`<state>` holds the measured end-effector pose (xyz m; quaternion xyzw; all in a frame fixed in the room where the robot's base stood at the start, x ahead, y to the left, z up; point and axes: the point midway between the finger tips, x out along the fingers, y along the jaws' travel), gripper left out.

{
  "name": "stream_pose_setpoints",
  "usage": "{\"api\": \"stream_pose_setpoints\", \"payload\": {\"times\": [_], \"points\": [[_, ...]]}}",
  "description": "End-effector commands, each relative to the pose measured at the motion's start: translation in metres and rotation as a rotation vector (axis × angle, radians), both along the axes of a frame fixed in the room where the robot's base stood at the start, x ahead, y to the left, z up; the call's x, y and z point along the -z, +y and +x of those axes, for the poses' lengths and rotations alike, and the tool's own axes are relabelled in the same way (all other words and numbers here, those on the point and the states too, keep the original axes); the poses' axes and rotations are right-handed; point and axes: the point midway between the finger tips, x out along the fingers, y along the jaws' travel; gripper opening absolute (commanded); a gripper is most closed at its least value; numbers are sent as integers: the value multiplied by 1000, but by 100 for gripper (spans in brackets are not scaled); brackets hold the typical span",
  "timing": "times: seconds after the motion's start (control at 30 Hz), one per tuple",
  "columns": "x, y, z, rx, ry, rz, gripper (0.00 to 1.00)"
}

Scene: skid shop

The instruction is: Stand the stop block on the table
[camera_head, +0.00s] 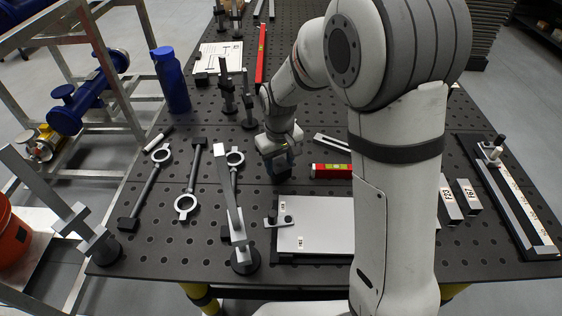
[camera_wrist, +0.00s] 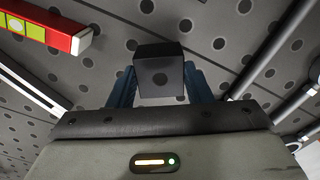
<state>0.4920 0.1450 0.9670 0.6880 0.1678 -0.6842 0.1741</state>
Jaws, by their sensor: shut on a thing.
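The stop block (camera_wrist: 160,78) is a small dark grey block between the two blue fingers of my gripper (camera_wrist: 158,88) in the wrist view. My gripper is shut on it. In the head view my gripper (camera_head: 278,165) is low over the middle of the black perforated table (camera_head: 200,240), and the block is mostly hidden by the fingers. I cannot tell whether the block touches the table.
A red level (camera_head: 330,171) lies close to the right of my gripper; its end also shows in the wrist view (camera_wrist: 80,40). A clamp (camera_head: 232,200) and ringed rods (camera_head: 185,205) are to the left. A pale plate (camera_head: 316,225) lies in front. A blue bottle (camera_head: 170,80) stands farther back.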

Motion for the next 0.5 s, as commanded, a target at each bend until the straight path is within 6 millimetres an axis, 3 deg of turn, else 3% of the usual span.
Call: {"api": "stream_pose_setpoints", "payload": {"times": [0.5], "points": [[10, 0, 0, 0, -1, 0, 16]]}}
